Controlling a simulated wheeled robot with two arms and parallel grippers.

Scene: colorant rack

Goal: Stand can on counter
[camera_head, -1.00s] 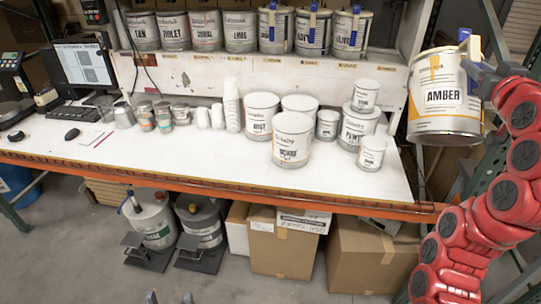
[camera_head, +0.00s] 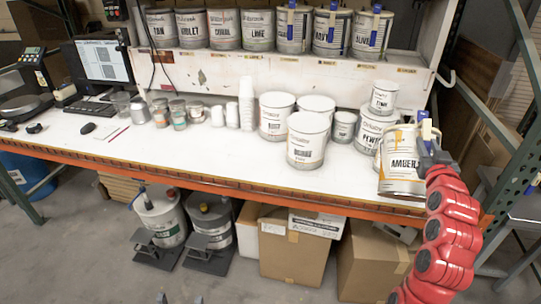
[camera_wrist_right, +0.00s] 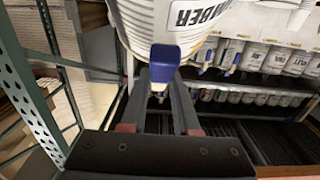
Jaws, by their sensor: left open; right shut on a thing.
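The AMBER can (camera_head: 398,182) is white with a yellow band and a blue-and-yellow piece at its top. It is at the right end of the white counter (camera_head: 230,165), near the orange front edge, and looks slightly tilted. I cannot tell whether its bottom touches the counter. My right gripper (camera_head: 431,150) is shut on the can at its right side. The right wrist view shows the can (camera_wrist_right: 150,25) beyond the fingers (camera_wrist_right: 168,85), with its blue piece between them. My left gripper (camera_head: 180,299) shows only two fingertips at the bottom edge, apart and empty.
A PEWTER can (camera_head: 370,134) with a smaller can on top stands just behind the AMBER can. More white cans (camera_head: 307,140) stand left of it. A shelf of cans (camera_head: 260,30) runs above. The counter's front left stretch is clear. A green rack post (camera_head: 505,120) stands right.

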